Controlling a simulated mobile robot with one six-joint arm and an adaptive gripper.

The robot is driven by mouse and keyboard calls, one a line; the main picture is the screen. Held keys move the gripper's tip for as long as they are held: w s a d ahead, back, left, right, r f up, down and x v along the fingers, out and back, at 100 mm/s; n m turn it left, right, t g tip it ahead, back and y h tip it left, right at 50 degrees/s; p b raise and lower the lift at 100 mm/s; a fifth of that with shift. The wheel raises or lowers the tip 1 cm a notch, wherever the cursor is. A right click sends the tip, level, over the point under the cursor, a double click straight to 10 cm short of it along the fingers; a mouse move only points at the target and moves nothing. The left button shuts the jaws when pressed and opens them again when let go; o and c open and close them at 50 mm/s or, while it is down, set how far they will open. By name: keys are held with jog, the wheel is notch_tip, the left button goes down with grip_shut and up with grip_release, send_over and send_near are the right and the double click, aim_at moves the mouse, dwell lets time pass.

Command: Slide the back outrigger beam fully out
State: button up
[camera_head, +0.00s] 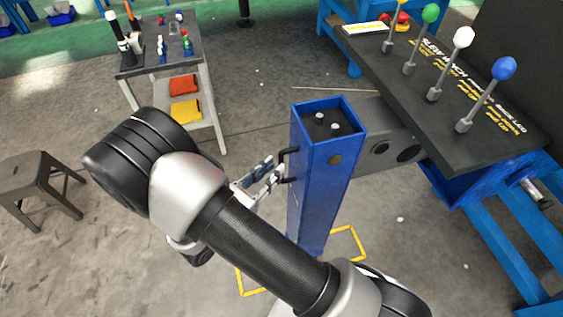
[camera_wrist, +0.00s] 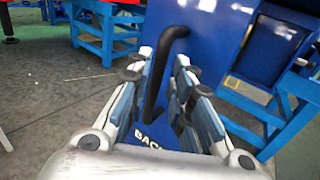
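The back outrigger's blue leg (camera_head: 322,190) stands upright at the end of a grey beam (camera_head: 378,135), part of which shows outside the blue crane frame (camera_head: 460,180). A black bar handle (camera_head: 284,166) is on the leg's left face. My gripper (camera_head: 268,178) is at this handle. In the wrist view the handle (camera_wrist: 158,75) runs between the two fingers (camera_wrist: 163,75), with gaps beside it, so the gripper looks open around it. White lettering starting "BAC" (camera_wrist: 147,138) shows on the leg, partly hidden by my gripper.
A dark control panel (camera_head: 450,80) with several coloured knob levers is at upper right. A small tool table (camera_head: 165,50) and a stool (camera_head: 38,182) stand at left. A yellow floor outline (camera_head: 347,240) surrounds the leg's foot area. Floor left of the leg looks mostly clear.

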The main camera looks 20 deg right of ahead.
aim_at(282, 161)
jog(key=shift+x, duration=2.35)
grip_shut()
